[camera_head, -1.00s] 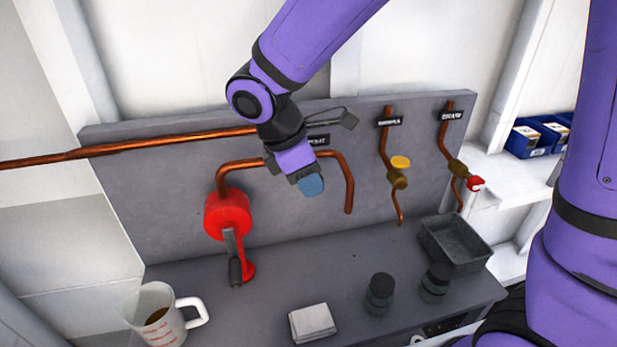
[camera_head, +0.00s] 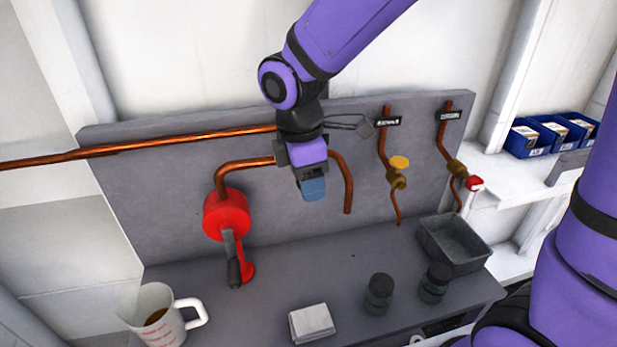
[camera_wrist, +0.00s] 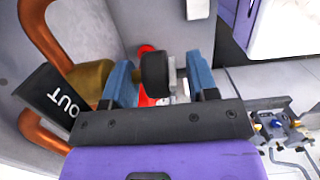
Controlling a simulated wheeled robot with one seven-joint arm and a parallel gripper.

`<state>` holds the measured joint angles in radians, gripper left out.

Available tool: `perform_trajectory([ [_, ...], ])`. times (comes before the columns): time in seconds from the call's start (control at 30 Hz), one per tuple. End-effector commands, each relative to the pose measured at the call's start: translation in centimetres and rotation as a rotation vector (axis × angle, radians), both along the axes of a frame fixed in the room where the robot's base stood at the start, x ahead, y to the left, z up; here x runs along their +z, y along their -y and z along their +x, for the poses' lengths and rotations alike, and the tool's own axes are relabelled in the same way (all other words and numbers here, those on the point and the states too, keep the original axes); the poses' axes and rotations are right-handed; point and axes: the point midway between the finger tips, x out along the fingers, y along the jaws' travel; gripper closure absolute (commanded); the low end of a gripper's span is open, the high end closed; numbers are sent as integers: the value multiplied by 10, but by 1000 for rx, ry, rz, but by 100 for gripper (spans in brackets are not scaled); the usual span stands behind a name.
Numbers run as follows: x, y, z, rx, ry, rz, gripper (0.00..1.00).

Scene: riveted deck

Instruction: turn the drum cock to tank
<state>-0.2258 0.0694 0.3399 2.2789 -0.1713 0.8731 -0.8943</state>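My gripper (camera_head: 312,190) has blue fingertips and hangs before the grey panel (camera_head: 270,120), by the copper pipe that runs right from the red pump (camera_head: 226,214). It hides the cock in the head view. A black round knob with a silvery piece (camera_wrist: 155,75) shows between the fingers of my gripper (camera_wrist: 163,80). The fingers are apart, but I cannot tell whether they press on the knob. The cock's setting is not readable.
Two labelled pipe valves stand right, one with a yellow knob (camera_head: 399,163) and one with a red handle (camera_head: 474,183). On the bench are a measuring jug (camera_head: 160,315), a folded cloth (camera_head: 311,323), two dark jars (camera_head: 379,293) and a grey tray (camera_head: 454,245).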

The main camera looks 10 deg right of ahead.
Motion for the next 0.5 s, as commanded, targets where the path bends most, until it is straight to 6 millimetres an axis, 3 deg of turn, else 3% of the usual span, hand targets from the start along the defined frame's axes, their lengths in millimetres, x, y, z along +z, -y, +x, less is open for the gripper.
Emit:
perform_trajectory([
  [0.27,5,-1,0,-1,2,0,47],
  [0.5,42,-6,1,0,5,2,47],
])
